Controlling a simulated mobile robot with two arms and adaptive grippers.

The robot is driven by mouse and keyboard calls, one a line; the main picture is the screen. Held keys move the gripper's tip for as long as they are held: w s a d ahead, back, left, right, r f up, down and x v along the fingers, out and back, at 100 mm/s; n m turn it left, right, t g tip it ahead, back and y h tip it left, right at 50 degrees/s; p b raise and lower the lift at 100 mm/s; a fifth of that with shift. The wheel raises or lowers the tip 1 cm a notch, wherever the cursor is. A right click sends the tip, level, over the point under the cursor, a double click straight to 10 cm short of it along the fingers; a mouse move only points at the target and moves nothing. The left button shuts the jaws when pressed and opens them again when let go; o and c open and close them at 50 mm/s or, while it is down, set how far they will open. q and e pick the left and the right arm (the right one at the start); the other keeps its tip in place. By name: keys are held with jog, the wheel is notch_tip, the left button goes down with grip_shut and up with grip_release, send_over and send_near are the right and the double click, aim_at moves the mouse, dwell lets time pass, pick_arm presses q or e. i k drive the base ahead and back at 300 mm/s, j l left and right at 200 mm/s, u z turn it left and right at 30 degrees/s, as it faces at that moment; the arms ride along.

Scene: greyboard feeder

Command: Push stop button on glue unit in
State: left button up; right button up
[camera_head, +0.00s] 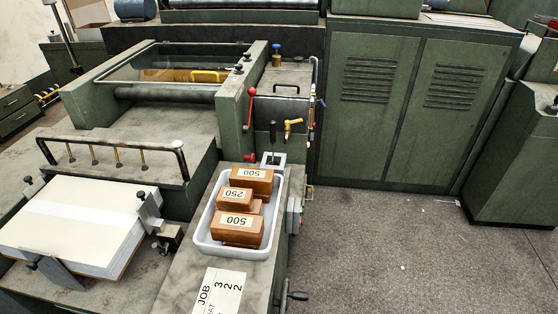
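The green machine unit with a roller and a clear cover (160,72) stands at the upper left; I take it to be the glue unit, but no label confirms this. On its right part are a red-knobbed lever (251,92), a yellow tap (292,124) and a small red knob (249,157). Small coloured parts (312,126) sit along its right edge, too small to tell whether one is a stop button. A grey control box (295,215) with small coloured buttons is on the side of the nearer feeder, seen edge-on. Neither gripper shows.
A white tray (199,232) of brown blocks marked 500 and 250 sits on the feeder top, near a JOB card (219,292). A board stack (75,225) lies left. Green cabinets (370,100) stand behind. A crank (298,296) sticks out right. The grey floor (400,250) is open at right.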

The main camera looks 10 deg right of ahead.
aim_at(252, 158)
jog(key=i+l+u, duration=0.1)
jog(key=i+l, duration=0.15)
jog(key=l, duration=0.25)
jog(key=i+l+u, duration=0.15)
jog(key=l, duration=0.4)
jog(key=i+l+u, duration=0.1)
jog(key=i+l, duration=0.15)
jog(key=l, duration=0.3)
jog(key=i+l+u, duration=0.1)
jog(key=l, duration=0.45)
jog(key=i+l+u, duration=0.1)
jog(key=l, duration=0.5)
jog(key=i+l+u, duration=0.15)
jog(key=l, duration=0.45)
jog(key=i+l+u, duration=0.1)
jog(key=l, duration=0.5)
jog(key=i+l+u, duration=0.1)
jog(key=l, duration=0.55)
jog(key=i, duration=0.05)
